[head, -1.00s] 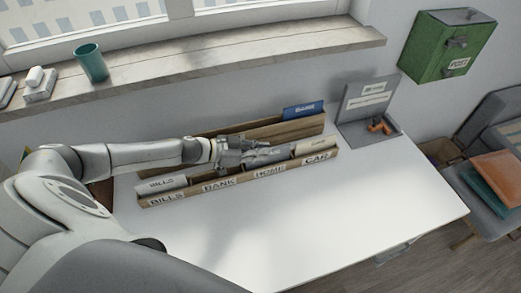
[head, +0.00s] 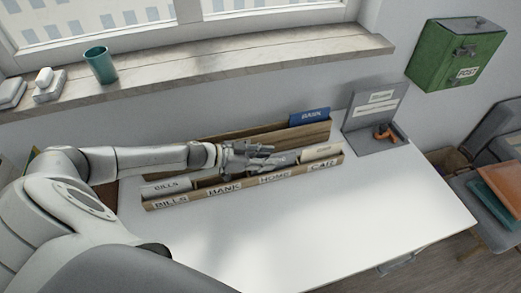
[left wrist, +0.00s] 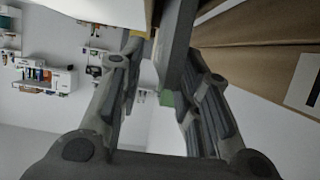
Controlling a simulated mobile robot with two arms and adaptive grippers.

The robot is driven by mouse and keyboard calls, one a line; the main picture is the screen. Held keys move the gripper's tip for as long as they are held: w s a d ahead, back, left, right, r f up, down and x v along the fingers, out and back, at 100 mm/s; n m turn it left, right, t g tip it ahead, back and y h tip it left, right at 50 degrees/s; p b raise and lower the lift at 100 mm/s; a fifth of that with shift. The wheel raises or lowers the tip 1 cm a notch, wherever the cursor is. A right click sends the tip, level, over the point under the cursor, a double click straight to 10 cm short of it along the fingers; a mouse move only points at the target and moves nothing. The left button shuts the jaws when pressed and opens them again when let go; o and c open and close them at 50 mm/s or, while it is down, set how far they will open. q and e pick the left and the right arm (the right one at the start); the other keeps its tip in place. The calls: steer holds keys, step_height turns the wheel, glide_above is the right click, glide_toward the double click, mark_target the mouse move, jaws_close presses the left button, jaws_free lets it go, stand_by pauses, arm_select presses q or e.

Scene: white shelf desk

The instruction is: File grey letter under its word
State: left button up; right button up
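The grey letter (head: 285,159) stands in the front wooden rack (head: 230,193), behind the HOME label (head: 275,177); its left part is hidden by my left gripper. My left gripper (head: 262,155) is over the rack's middle, between the BANK and HOME labels. In the left wrist view its fingers (left wrist: 160,70) are spread, with a grey slab, likely the letter (left wrist: 176,50), between them. The left finger is clear of it; the right finger is close, and I cannot tell whether it touches. My right gripper is not in view.
A white BILLS letter (head: 165,187) and a cream letter (head: 320,152) stand at the rack's ends. A blue BANK letter (head: 310,117) stands in the rear rack (head: 290,134). A grey stand (head: 357,122) is at the right. The front desk (head: 330,220) is clear.

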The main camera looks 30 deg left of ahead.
arm_select(q)
steer(key=v, duration=1.2)
steer(key=shift+s+d+f, duration=0.1)
stand_by(0.6)
